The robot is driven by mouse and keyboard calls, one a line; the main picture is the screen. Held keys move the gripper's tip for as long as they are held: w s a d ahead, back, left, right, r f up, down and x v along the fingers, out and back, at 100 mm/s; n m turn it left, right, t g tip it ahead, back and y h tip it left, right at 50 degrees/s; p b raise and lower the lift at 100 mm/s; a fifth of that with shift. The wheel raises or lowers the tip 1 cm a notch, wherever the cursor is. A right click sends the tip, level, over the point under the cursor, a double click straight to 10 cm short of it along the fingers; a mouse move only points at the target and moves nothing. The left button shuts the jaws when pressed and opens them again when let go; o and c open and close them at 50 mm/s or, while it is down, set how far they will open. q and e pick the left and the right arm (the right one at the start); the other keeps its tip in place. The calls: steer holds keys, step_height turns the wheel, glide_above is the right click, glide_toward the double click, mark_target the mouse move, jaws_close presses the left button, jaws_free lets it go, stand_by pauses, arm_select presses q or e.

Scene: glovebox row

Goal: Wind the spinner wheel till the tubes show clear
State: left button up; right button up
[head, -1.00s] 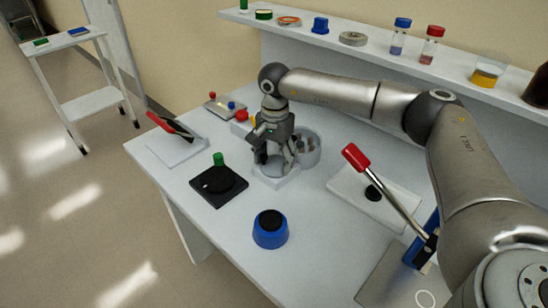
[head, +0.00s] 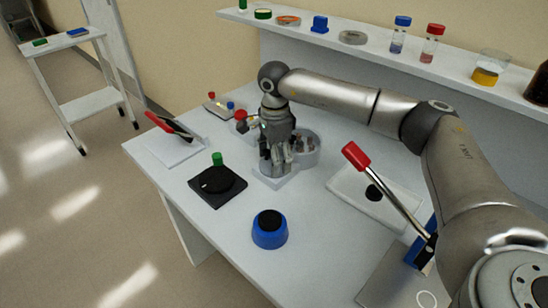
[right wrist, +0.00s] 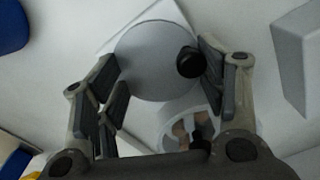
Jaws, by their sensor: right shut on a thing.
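The spinner stands on the bench, with a white base (head: 273,183) and an open grey drum (head: 314,157) holding small tubes (head: 299,146). My right gripper (head: 275,163) points down over the base. In the right wrist view the round grey wheel (right wrist: 150,65) lies between the two fingers of my right gripper (right wrist: 160,72), which is shut on its rim. The wheel's black knob (right wrist: 191,62) is close to the right finger. The drum (right wrist: 170,112) shows below the wheel, with brownish tubes (right wrist: 182,131) in it; their contents are too small to judge. My left gripper is not in view.
Near the spinner stand a black dial box (head: 205,194) with a green knob, a blue button (head: 270,238), a white tray (head: 345,182) and a red-handled lever (head: 395,203). A shelf (head: 385,53) with vials runs along the back.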

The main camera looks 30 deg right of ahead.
steer(key=shift+s+f+m, duration=0.3)
steer(key=shift+f+m, duration=0.15)
steer(key=shift+m, duration=0.05)
steer(key=o, duration=1.3)
steer(key=shift+r, duration=0.15)
steer(key=shift+w, duration=0.15)
steer(key=shift+r, duration=0.15)
steer(key=shift+r, duration=0.2)
step_height(320, 180, up, 11)
steer(key=shift+r, duration=0.2)
